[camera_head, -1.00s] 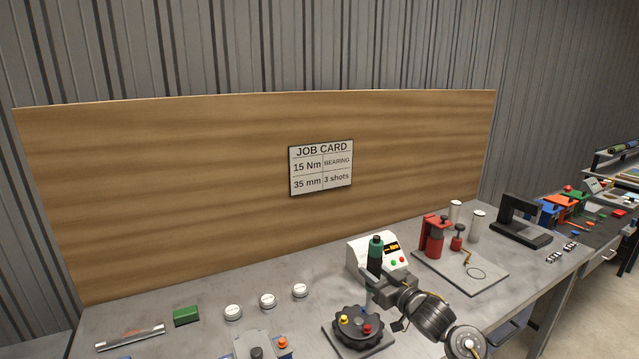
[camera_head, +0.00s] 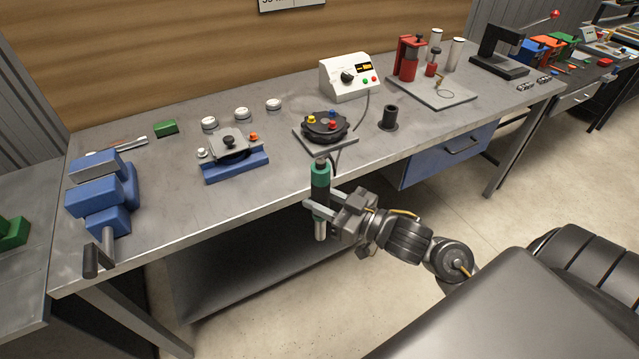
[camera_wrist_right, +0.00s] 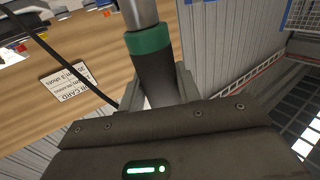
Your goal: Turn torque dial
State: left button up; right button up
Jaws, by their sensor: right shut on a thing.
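The white controller box (camera_head: 350,90) stands at the back of the bench. Its black dial (camera_head: 347,77) faces me, beside a small lit yellow display and green and red buttons. The dial's scale is too small to read. My right gripper (camera_head: 319,207) is shut on a green and black driver tool (camera_head: 320,176), held upright at the bench's front edge, well away from the dial. In the right wrist view the driver's dark grip (camera_wrist_right: 155,80) lies between the fingers, with its green band and metal end beyond. My left gripper is not in view.
A black holder cup (camera_head: 389,118) stands empty on the bench. A round black fixture (camera_head: 325,127) with coloured knobs, a blue clamp fixture (camera_head: 235,166), a blue vise (camera_head: 105,190) and a red press (camera_head: 408,58) stand around. A dark cable runs down from the box.

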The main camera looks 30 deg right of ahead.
aim_at(346, 77)
jog(key=u, duration=2.4)
jog(key=k, duration=2.3)
jog(key=z, duration=2.95)
